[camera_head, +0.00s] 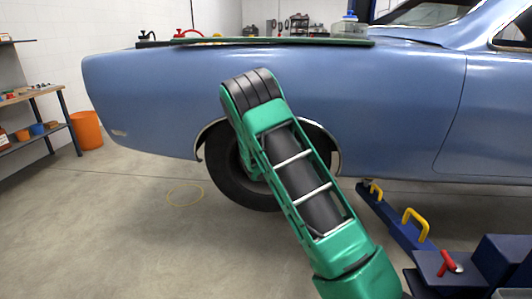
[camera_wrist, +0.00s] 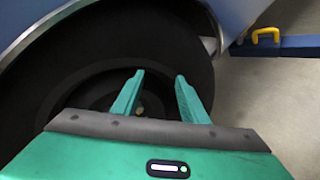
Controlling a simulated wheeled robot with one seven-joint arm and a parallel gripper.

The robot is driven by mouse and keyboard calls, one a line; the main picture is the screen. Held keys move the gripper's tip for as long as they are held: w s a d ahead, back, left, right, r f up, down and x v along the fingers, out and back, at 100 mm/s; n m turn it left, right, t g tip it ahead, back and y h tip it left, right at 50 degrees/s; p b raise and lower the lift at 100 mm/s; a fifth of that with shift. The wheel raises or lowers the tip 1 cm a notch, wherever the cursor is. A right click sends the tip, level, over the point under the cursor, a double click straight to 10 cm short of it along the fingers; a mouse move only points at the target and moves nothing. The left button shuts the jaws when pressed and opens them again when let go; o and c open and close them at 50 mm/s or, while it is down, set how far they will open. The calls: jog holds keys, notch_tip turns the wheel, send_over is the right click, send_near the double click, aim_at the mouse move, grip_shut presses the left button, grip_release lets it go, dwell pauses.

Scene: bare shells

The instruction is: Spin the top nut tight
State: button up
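The dark wheel (camera_wrist: 190,50) of the blue car fills much of the wrist view, with its rim and hub in shadow. A small tan spot (camera_wrist: 140,112) shows at the hub between my fingers; I cannot tell whether it is a nut. No top nut can be made out clearly. My gripper (camera_wrist: 159,74) is open, its two green fingers apart and pointing at the wheel, with nothing seen held. I cannot tell whether the fingers touch the wheel. In the head view the wheel (camera_head: 228,183) is partly behind my green arm, which hides my gripper.
The blue car body (camera_head: 400,95) arches over the wheel. A blue lift arm with yellow handles (camera_head: 414,222) lies to the right. An orange bin (camera_head: 87,130) and a shelf bench (camera_head: 35,140) stand at the left. The floor left of the wheel is mostly clear, with a thin yellow loop (camera_head: 185,196).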

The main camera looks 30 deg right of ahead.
jog(key=w+a+f+n+t+y, duration=0.2)
jog(key=w+a+f+n+t, duration=0.4)
jog(key=w+a+n, duration=0.45)
jog(key=x, duration=1.1)
jog(key=shift+w+d+r, duration=0.15)
jog(key=shift+d+r, duration=0.05)
jog(key=shift+d, duration=0.05)
grip_shut()
jog(key=shift+d, duration=0.15)
